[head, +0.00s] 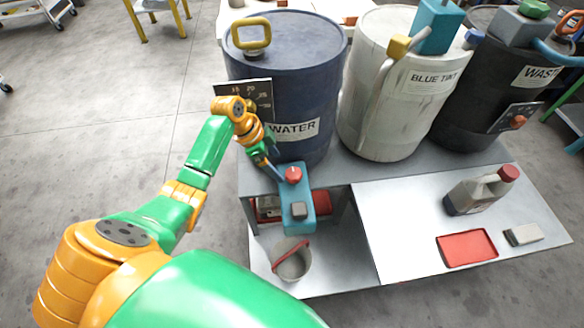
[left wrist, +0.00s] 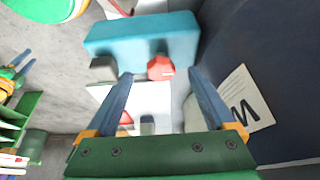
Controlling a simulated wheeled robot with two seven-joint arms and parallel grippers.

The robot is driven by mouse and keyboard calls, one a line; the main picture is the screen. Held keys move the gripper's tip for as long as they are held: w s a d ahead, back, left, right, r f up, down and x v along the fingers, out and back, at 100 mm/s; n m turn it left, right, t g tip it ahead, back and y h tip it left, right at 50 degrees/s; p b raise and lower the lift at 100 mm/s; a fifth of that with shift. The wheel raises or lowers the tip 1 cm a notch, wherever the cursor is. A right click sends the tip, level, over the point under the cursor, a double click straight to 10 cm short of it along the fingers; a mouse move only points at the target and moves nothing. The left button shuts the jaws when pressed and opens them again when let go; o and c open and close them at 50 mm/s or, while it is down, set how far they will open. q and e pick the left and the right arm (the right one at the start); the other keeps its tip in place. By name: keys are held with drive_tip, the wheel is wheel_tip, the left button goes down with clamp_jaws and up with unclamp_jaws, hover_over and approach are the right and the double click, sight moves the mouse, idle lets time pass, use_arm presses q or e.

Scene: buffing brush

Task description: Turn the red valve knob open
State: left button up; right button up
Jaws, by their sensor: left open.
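The red valve knob (head: 293,174) sits on top of a teal valve block (head: 297,219) in front of the blue water drum. A grey square knob (head: 299,210) is on the same block, nearer me. My left gripper (head: 272,170) is just left of the red knob, at its height. In the left wrist view, its open fingers (left wrist: 160,76) have the red knob (left wrist: 160,68) lined up between their tips. The knob seems slightly beyond the tips, and I see no contact. My right gripper is out of view.
The water drum (head: 285,80) stands close behind the gripper, with a dark gauge panel (head: 262,94) on its front. A grey bucket (head: 291,260) is below the valve block. A red tray (head: 467,247) and a jug (head: 480,193) are on the right table.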

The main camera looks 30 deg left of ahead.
sight(293, 173)
use_arm(q)
drive_tip(key=w+d+f, duration=0.1)
drive_tip(key=f, duration=0.1)
drive_tip(key=w+d+f+b, duration=0.1)
drive_tip(key=d, duration=0.1)
drive_tip(key=shift+w+f, duration=0.15)
drive_tip(key=shift+f, duration=0.25)
drive_tip(key=shift+w+d+f, duration=0.15)
drive_tip(key=shift+d+f, duration=0.05)
drive_tip(key=shift+f, duration=0.3)
